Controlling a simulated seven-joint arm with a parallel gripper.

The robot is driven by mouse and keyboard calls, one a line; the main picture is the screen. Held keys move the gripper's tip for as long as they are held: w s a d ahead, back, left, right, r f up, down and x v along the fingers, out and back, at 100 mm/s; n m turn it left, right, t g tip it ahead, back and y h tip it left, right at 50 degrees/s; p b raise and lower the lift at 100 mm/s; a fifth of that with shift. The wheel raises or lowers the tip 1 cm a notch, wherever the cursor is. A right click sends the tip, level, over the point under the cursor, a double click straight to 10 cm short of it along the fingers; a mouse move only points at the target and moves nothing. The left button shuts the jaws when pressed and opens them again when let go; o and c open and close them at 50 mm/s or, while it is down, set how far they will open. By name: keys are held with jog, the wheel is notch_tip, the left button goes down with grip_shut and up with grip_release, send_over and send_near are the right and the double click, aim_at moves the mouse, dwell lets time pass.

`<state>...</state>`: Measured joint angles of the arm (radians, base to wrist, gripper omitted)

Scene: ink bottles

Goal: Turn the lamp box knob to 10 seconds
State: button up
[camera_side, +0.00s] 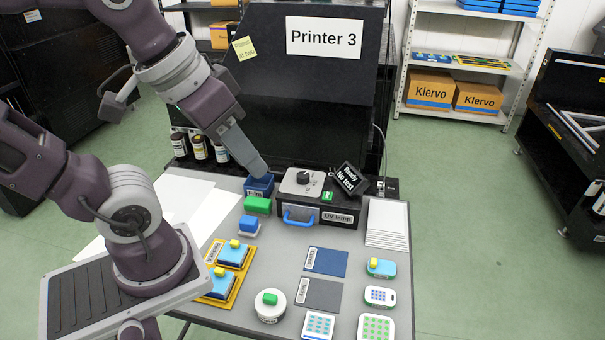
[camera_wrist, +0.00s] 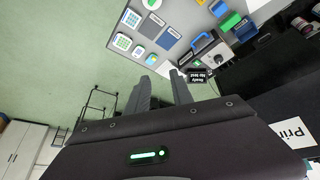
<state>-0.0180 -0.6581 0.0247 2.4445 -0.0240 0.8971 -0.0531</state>
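The lamp box (camera_side: 290,207) is black with a "UV lamp" label and a blue handle in front, and stands at the back of the table. Its dark round knob (camera_side: 303,177) sits on a grey plate on top; the dial marks are too small to read. The knob (camera_wrist: 219,58) also shows in the wrist view, to the right of my fingers. My gripper (camera_side: 262,170) points down to the left of the lamp box, apart from the knob. In the wrist view my gripper (camera_wrist: 160,78) has its two fingers apart with nothing between them.
A black "Ready No test" sign (camera_side: 348,178) stands at the box's right rear. A dark blue box (camera_side: 259,188) and a green block (camera_side: 258,205) stand left of it, near my fingertips. The dark printer (camera_side: 300,110) rises behind. Pads and small trays cover the front table.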

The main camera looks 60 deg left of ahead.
jog(key=o, duration=0.5)
jog(key=w+a+n, duration=0.1)
jog(key=w+n, duration=0.1)
jog(key=w, duration=0.1)
jog(key=w+a+n+g, duration=0.1)
jog(key=w+n, duration=0.1)
jog(key=w, duration=0.2)
jog(key=w+a+n, duration=0.1)
jog(key=w+a, duration=0.1)
jog(key=w, duration=0.1)
jog(key=shift+w+n+g, duration=0.2)
jog(key=shift+n+g, duration=0.1)
jog(key=shift+n, duration=0.1)
jog(key=n+g, duration=0.3)
jog(key=n, duration=1)
send_over(303, 175)
jog(key=f, duration=2.1)
jog(key=shift+d, duration=0.2)
jog(key=shift+g, duration=0.3)
jog(key=f, duration=0.7)
jog(key=shift+a, duration=0.25)
jog(key=shift+f, duration=0.4)
grip_shut()
